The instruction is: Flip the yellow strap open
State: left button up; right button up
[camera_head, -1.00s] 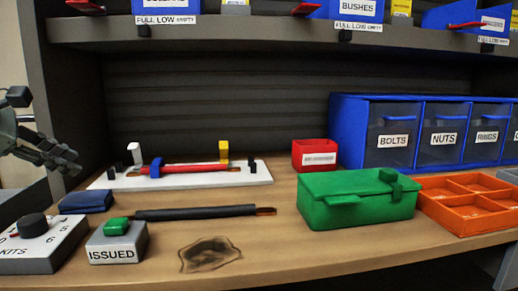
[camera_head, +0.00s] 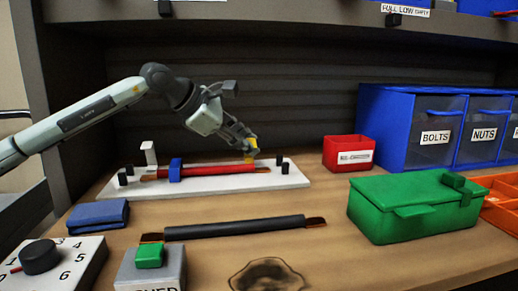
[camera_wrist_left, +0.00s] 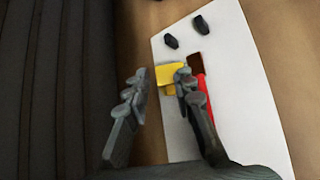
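The yellow strap (camera_head: 252,149) stands near the right end of the red bar (camera_head: 215,170) on the white board (camera_head: 290,178). My left gripper (camera_head: 250,143) is right at the strap and partly covers it in the head view. In the left wrist view the gripper (camera_wrist_left: 160,80) has its fingers apart. The yellow strap (camera_wrist_left: 167,76) shows beside the right finger, reaching into the gap, with that finger covering part of it. I cannot tell whether they touch. My right gripper is in neither view.
A blue strap (camera_head: 175,170) crosses the red bar, left of the yellow one. A white upright post (camera_head: 149,153) and black pegs stand on the board. A red bin (camera_head: 348,153) is to the right. A black bar (camera_head: 235,228) lies in front.

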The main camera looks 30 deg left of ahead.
pick_arm(q)
jog(key=shift+x, duration=2.2)
jog(key=shift+d+r, duration=0.1)
grip_shut()
